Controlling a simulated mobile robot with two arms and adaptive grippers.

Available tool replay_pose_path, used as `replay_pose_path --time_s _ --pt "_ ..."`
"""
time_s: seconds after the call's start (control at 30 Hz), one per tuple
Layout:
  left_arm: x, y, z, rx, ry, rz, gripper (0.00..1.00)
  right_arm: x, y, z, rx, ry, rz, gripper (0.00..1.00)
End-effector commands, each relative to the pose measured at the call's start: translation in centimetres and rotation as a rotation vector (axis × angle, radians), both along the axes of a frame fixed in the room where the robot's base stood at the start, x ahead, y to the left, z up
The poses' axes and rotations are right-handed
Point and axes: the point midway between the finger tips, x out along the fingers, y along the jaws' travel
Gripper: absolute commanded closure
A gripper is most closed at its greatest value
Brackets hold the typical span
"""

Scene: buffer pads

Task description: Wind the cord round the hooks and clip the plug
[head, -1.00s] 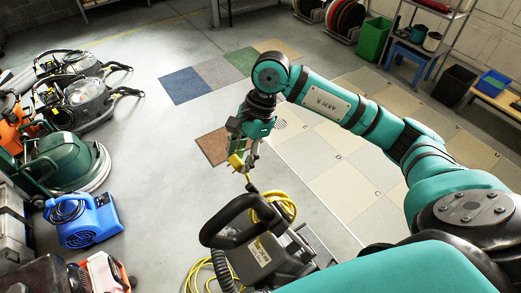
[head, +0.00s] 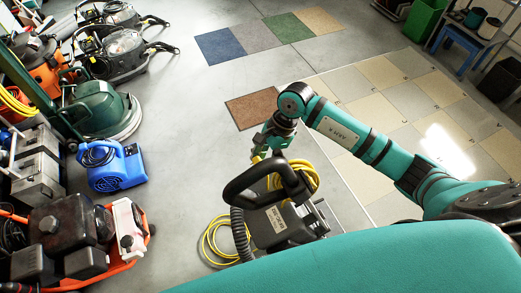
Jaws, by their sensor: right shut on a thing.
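The floor machine (head: 268,232) is grey with a black loop handle (head: 236,192) and a ribbed black hose. Yellow cord (head: 316,176) lies in several loops behind the handle, at the machine's upper part; the hooks cannot be made out. More yellow cord (head: 207,243) lies in loose loops on the floor to the machine's left. My right gripper (head: 262,153) is just beyond the handle, shut on a small yellow piece that appears to be the plug (head: 256,159). The handle partly hides the area below it. My left gripper is not in view.
A blue blower (head: 118,170), a green floor machine (head: 100,108) and an orange-framed machine (head: 75,240) stand along the left. Coloured floor tiles (head: 243,40) lie behind. Shelving with buckets stands at the upper right. The floor left of the machine is mostly clear.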

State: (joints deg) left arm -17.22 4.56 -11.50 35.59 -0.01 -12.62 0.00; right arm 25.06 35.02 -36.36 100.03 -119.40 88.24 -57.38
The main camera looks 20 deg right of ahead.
Motion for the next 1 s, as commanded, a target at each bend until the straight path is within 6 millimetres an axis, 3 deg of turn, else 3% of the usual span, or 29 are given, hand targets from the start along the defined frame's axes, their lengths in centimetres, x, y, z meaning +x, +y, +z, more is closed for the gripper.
replay_pose_path --time_s 0.03,0.33,0.63,0.8,0.87,1.0 --pt "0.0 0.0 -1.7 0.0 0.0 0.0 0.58 -0.1 -0.3 -2.5 0.003 0.004 -0.003 1.0" --pt "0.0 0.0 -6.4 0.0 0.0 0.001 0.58 0.2 -4.0 -10.6 0.001 0.004 -0.004 1.0" --pt "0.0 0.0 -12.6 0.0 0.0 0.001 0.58 0.6 -8.0 -15.1 -0.003 -0.001 0.0 1.0" --pt "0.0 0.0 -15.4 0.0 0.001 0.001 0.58 0.9 -11.3 -16.5 -0.004 -0.001 -0.003 1.0" --pt "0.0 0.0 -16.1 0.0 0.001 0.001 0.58 1.0 -12.1 -16.9 -0.003 -0.002 -0.002 1.0" --pt "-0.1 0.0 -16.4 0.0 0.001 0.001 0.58 1.2 -14.1 -15.5 -0.003 -0.002 -0.001 1.0"
